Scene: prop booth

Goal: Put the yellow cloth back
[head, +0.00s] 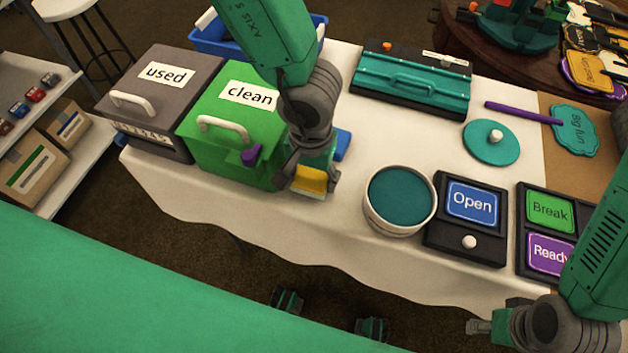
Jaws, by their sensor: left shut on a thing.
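The yellow cloth (309,181) looks like a small folded pad with a pale lower edge. My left gripper (311,173) is shut on it, at the front right corner of the green box marked "clean" (216,141). I cannot tell whether the cloth touches the table. The green box and the grey box marked "used" (152,88) stand side by side at the table's left end, with lids closed and white handles on them. My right gripper (476,327) is low at the right, off the table's front edge, and its jaw opening is unclear.
A blue item (342,144) lies behind my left gripper, and a purple item (251,155) shows at the green box's front. A white tub (374,216), an "Open" sign (471,202) and a teal toolbox (414,78) stand to the right.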

